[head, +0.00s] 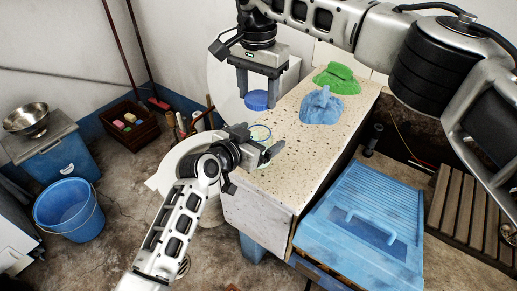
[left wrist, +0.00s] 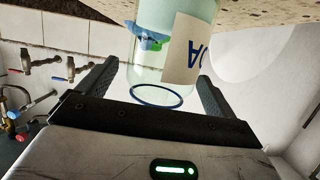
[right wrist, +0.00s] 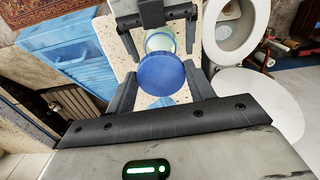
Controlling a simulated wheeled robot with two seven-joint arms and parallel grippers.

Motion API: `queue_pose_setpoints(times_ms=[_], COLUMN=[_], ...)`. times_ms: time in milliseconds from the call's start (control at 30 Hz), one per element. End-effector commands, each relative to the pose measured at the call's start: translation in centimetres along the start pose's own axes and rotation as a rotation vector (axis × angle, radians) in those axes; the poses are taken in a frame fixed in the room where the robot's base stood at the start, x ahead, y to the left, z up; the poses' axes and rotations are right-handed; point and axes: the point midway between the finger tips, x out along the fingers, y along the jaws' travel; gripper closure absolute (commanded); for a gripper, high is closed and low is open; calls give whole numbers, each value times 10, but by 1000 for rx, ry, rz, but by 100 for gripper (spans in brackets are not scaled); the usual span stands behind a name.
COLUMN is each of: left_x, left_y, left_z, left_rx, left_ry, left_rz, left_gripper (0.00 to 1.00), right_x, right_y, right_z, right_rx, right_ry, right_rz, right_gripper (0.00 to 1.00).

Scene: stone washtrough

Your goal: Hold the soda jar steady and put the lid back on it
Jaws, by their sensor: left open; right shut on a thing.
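The soda jar (left wrist: 150,70) is clear glass with pale contents, a cream label and a blue ring at its rim. In the head view the jar (head: 260,132) stands near the counter's left edge, partly hidden by my left gripper (head: 263,145). The left gripper's open fingers lie on either side of the jar, with gaps showing in the left wrist view. The round blue lid (head: 257,101) is in my right gripper (head: 257,96), shut on its sides, above and apart from the jar. In the right wrist view the lid (right wrist: 161,75) partly covers the jar (right wrist: 160,41).
The speckled counter (head: 295,165) holds a blue cloth (head: 321,107) and a green cloth (head: 337,79) beyond the jar. A white toilet (head: 180,160) stands left of the counter. Taps (left wrist: 40,65) show on the wall.

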Motion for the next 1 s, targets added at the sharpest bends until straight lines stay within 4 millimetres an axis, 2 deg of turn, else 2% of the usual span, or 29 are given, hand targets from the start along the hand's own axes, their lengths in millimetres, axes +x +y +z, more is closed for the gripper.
queue_pose_setpoints(times_ms=[200, 267, 433, 467, 567, 900, 1000], left_x=[0, 0, 0, 0, 0, 0, 0], left_y=[0, 0, 0, 0, 0, 0, 0], left_z=[0, 0, 0, 0, 0, 0, 0], left_rx=[0, 0, 0, 0, 0, 0, 0], left_ry=[1, 1, 1, 1, 1, 0, 0], left_rz=[0, 0, 0, 0, -1, -1, -1], left_gripper=[8, 22, 69, 74, 74, 75, 75], right_x=[0, 0, 0, 0, 2, 46, 50], right_y=[0, 0, 0, 0, 0, 0, 0], right_z=[0, 0, 0, 0, 0, 2, 2], right_rx=[0, 0, 0, 0, 0, 0, 0], right_ry=[0, 0, 0, 0, 0, 1, 3], right_rz=[0, 0, 0, 0, 1, 2, -1], right_gripper=[68, 68, 68, 68, 68, 68, 68])
